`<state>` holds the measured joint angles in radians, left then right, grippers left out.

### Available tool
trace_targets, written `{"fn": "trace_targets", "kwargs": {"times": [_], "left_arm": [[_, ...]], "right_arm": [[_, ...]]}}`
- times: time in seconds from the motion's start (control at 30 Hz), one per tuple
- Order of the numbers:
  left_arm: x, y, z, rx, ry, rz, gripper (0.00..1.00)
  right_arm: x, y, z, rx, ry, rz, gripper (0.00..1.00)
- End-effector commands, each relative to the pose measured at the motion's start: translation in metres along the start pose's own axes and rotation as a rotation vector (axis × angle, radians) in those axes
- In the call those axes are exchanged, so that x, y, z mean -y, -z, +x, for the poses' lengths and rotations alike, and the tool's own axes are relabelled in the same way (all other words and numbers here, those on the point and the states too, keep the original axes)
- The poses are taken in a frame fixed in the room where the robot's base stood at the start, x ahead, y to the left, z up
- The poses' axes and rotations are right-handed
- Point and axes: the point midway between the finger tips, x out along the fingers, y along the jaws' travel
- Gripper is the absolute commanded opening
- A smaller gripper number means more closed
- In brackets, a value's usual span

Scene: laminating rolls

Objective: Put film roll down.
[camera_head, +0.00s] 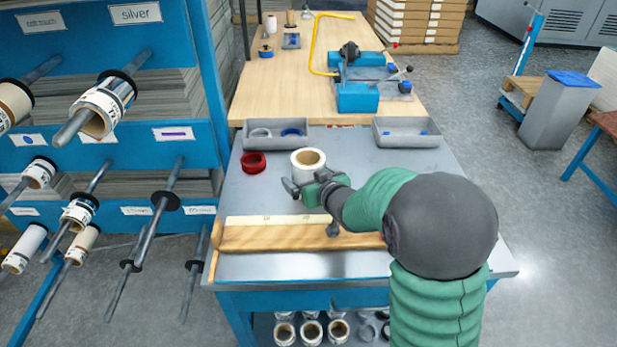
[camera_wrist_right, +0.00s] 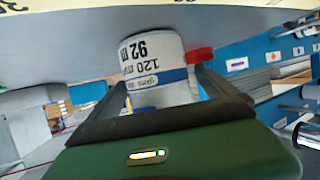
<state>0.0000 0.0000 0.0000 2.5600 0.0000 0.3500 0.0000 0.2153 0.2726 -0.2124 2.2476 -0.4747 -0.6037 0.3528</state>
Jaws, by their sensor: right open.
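A white film roll (camera_head: 308,163) with a brown core stands upright on the grey metal tabletop (camera_head: 240,195). In the right wrist view the film roll (camera_wrist_right: 153,62) shows its label with "120 m" and "92 m", upside down. My right gripper (camera_head: 303,187) is at the near side of the roll, low over the table. In its wrist view the fingers (camera_wrist_right: 165,90) are open and spread either side of the roll's lower picture part. I cannot tell whether either finger touches it. My left gripper is not in view.
A red tape roll (camera_head: 253,162) lies left of the film roll. Two grey trays (camera_head: 275,135) (camera_head: 405,132) sit behind. A wooden board (camera_head: 285,237) lies along the near edge. A blue rack (camera_head: 200,80) with rolls on rods stands at left.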

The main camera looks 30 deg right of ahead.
Motion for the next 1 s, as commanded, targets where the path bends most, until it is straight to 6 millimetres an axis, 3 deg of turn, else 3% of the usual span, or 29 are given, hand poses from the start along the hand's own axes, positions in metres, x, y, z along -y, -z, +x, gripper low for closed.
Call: {"fn": "trace_targets", "kwargs": {"times": [0.17,0.47,0.5,0.67,1.0], "left_arm": [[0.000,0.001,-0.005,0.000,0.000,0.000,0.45],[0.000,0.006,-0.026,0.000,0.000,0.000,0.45],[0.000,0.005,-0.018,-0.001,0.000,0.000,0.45],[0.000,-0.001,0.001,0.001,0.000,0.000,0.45],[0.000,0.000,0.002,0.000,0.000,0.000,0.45]], "right_arm": [[-0.001,0.004,-0.010,-0.001,-0.001,0.001,0.96],[-0.001,0.008,-0.092,-0.004,-0.002,0.001,0.96],[0.000,0.002,-0.097,-0.007,0.000,0.000,0.96],[0.001,0.000,-0.112,-0.004,0.003,0.000,0.96],[0.000,0.002,-0.120,0.001,0.000,-0.001,0.96]]}}
